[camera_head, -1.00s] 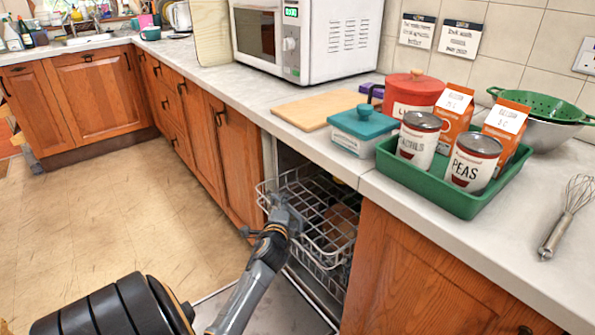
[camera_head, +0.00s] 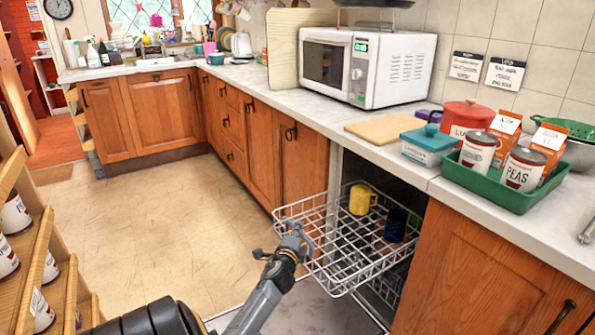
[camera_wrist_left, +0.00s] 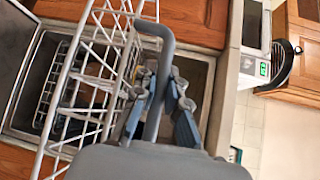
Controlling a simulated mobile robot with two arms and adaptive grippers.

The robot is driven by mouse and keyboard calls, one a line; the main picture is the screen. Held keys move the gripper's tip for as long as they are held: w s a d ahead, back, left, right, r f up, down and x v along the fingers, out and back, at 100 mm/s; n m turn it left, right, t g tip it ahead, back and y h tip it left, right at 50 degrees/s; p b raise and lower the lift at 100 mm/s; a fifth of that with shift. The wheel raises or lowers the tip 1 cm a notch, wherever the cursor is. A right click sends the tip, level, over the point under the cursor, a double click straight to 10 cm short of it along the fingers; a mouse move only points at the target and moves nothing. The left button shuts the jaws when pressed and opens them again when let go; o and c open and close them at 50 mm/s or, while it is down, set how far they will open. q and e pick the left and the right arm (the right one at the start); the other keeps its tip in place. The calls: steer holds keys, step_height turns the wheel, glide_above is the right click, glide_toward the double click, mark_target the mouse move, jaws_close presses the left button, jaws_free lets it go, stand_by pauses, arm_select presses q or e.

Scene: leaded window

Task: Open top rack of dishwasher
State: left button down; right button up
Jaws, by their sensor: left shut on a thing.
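The top rack (camera_head: 365,262), a white wire basket, stands well out of the dishwasher (camera_head: 352,170) under the counter. A yellow mug (camera_head: 362,199) and a dark blue mug (camera_head: 396,225) are in it. My left gripper (camera_head: 298,240) is shut on the rack's front rim at its left part. In the left wrist view, my left gripper's fingers (camera_wrist_left: 160,95) close around the rim beside the white wires of the rack (camera_wrist_left: 95,75). The dishwasher's open door (camera_head: 310,305) lies low beneath the rack. My right gripper is out of view.
Wooden cabinets (camera_head: 310,170) flank the dishwasher. The worktop above holds a microwave (camera_head: 385,75), a green tray (camera_head: 505,190) of cans and cartons, and a teal box (camera_head: 428,145). Wooden shelves with cans (camera_head: 40,305) stand at the left. The floor (camera_head: 150,225) between is clear.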

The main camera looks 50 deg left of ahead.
arm_select(q)
steer(key=shift+s+a+r, duration=0.1)
steer(key=shift+s, duration=0.15)
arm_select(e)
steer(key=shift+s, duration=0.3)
arm_select(q)
steer(key=c, duration=1.7)
jaws_free()
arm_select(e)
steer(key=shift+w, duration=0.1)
arm_select(q)
steer(key=shift+o, duration=0.2)
steer(key=v, duration=1.2)
